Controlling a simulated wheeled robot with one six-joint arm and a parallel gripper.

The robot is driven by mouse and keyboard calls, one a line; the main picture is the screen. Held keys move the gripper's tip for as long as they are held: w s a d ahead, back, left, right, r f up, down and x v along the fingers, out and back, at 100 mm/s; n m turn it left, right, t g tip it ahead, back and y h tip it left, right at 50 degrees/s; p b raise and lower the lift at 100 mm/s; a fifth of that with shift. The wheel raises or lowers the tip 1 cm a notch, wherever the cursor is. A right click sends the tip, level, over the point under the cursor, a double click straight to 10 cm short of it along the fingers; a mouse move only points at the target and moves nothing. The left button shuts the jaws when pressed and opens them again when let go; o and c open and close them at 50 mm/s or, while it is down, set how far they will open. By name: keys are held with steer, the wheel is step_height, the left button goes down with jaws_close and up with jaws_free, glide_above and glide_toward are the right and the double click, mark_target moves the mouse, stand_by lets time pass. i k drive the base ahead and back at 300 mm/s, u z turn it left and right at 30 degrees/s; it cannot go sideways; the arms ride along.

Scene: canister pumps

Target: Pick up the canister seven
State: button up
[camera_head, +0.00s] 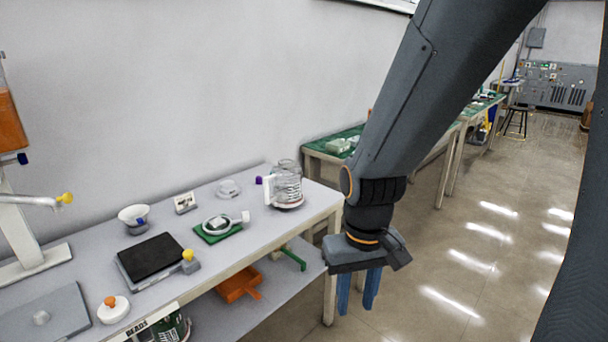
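A clear glass canister (289,184) with a white handle stands upright near the right end of the bench top. A green container (174,329) shows partly on the lower shelf at the bottom left. I cannot read a seven on either one. My gripper (357,296) hangs pointing down, to the right of the bench and in front of its right end. Its two blue fingers are apart with nothing between them. It is clear of both containers.
The bench (252,257) holds a green mat (207,237) with a round dish, a black-topped scale (151,258), and a white bowl (134,215). The floor (465,255) at right is open.

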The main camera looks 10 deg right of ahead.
mark_target(286, 177)
steer(key=u, duration=0.1)
steer(key=i, duration=1)
steer(key=u, duration=0.3)
